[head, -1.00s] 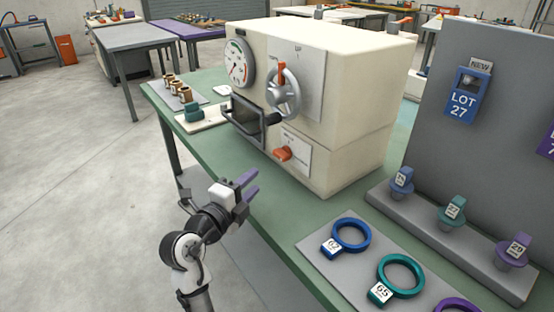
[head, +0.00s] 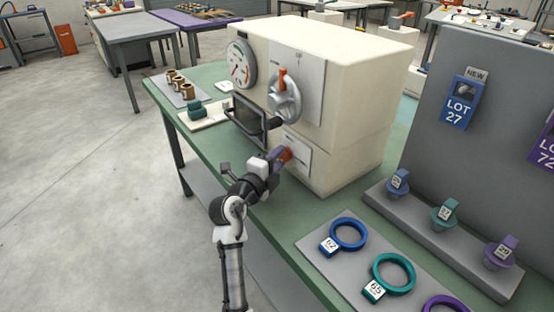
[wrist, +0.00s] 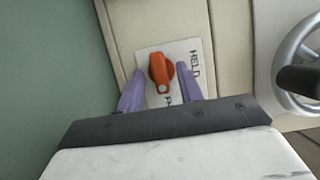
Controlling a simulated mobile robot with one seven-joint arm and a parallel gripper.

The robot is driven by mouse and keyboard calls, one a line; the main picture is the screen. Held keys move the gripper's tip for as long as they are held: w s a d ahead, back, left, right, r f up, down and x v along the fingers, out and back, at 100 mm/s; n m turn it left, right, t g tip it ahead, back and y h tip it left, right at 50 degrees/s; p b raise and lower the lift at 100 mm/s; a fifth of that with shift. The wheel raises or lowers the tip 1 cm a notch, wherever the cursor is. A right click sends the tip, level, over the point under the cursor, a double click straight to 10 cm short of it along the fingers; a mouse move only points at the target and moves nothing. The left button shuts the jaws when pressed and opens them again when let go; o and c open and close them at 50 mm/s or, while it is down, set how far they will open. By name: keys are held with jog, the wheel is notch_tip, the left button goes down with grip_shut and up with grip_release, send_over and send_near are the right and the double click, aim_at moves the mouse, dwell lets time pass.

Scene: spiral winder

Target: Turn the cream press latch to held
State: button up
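The cream press (head: 350,110) stands on a green bench. Its latch (wrist: 160,72) is an orange knob on a white plate (wrist: 180,48) low on the front. In the wrist view the knob's long axis runs roughly up and down in the picture. "HELD" reads along the plate's right side; another label below is mostly hidden. My gripper (wrist: 160,78) is open, its purple fingers on either side of the knob. Small gaps seem to show, and I cannot tell whether either finger touches. In the head view my gripper (head: 281,157) largely covers the latch.
Above the latch are a grey handwheel (head: 288,101) with an orange marker and a dark-framed tray handle (head: 250,122). A gauge (head: 241,62) is at upper left. Colored rings (head: 348,234) lie on a board to the right. The floor at left is clear.

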grip_shut()
jog(key=n+g, duration=0.1)
jog(key=n, duration=0.1)
jog(key=shift+r+n+b, duration=0.15)
jog(key=shift+n+b, duration=0.15)
jog(key=shift+b, duration=0.05)
jog(key=n, duration=0.1)
jog(key=n+g, duration=0.1)
jog(key=n, duration=0.1)
jog(key=shift+r+g+p, duration=0.2)
jog(key=shift+g+p, duration=0.1)
jog(key=n+g+p, duration=0.1)
jog(key=n, duration=0.1)
jog(key=n+g+p, duration=0.1)
jog(key=n, duration=0.1)
jog(key=shift+w+a+r+n+g+p, duration=0.2)
jog(key=shift+n+g+p, duration=0.1)
jog(key=shift+g, duration=0.1)
jog(key=n+g+p, duration=0.1)
jog(key=n+g+h+p, duration=0.1)
jog(key=n, duration=0.1)
jog(key=shift+w+f+h, duration=0.1)
jog(key=shift+w+h, duration=0.05)
jog(key=shift+h, duration=0.15)
